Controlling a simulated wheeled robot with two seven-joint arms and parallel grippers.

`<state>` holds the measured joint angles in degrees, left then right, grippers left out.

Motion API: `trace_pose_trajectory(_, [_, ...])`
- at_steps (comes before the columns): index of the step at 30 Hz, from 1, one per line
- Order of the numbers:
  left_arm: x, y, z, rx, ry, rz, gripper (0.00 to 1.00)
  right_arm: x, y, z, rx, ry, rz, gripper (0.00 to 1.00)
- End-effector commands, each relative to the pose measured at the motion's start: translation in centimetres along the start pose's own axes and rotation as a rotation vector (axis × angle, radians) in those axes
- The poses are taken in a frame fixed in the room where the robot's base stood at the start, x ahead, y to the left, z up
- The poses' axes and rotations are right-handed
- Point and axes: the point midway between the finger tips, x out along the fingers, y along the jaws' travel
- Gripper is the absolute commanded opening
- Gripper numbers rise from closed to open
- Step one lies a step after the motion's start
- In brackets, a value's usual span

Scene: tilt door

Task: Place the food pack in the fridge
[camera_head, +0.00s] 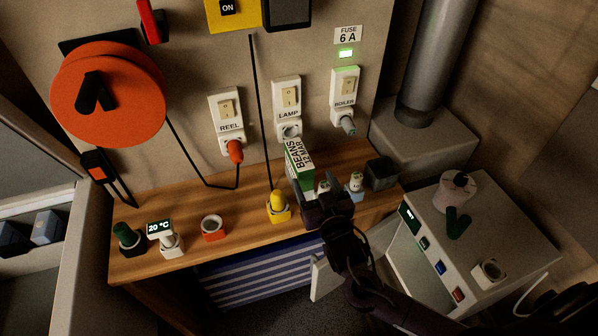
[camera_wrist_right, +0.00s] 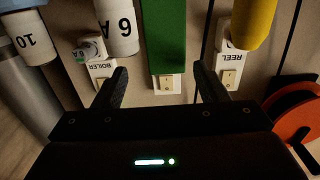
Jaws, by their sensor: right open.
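The food pack is a tall green and white carton (camera_head: 299,160) marked BEANS, upright on the wooden shelf below the LAMP socket. My right gripper (camera_head: 322,200) is open just in front of it and partly hides its lower part. In the right wrist view the carton's green side (camera_wrist_right: 164,35) shows beyond and between the spread fingers of the gripper (camera_wrist_right: 160,88); I see no contact. Which unit is the fridge is unclear; a white cabinet (camera_head: 500,235) with a small display and coloured buttons stands at the right. My left gripper is not in view.
Two small white fuses (camera_head: 356,182) and a dark cube (camera_head: 381,173) stand close right of the pack. A yellow-topped item (camera_head: 278,203) stands to its left. An open grey compartment (camera_head: 85,240) with blue blocks is at far left. An orange reel (camera_head: 108,95) hangs on the wall.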

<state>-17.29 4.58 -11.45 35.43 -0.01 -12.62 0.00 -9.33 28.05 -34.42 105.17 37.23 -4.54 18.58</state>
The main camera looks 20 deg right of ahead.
Motion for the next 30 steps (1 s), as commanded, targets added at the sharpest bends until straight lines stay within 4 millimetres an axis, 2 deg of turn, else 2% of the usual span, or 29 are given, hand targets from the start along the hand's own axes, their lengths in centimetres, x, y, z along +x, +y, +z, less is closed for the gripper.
trace_pose_trajectory(5, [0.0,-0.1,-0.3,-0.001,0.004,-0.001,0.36,0.8,-0.3,0.1,0.007,0.026,-0.021,0.66])
trace_pose_trajectory(21, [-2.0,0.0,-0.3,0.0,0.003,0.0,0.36,7.4,-0.9,-0.2,0.006,0.022,-0.02,0.66])
trace_pose_trajectory(30, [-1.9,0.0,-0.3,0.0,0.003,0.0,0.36,7.7,-0.9,-0.1,0.007,0.021,-0.02,0.65])
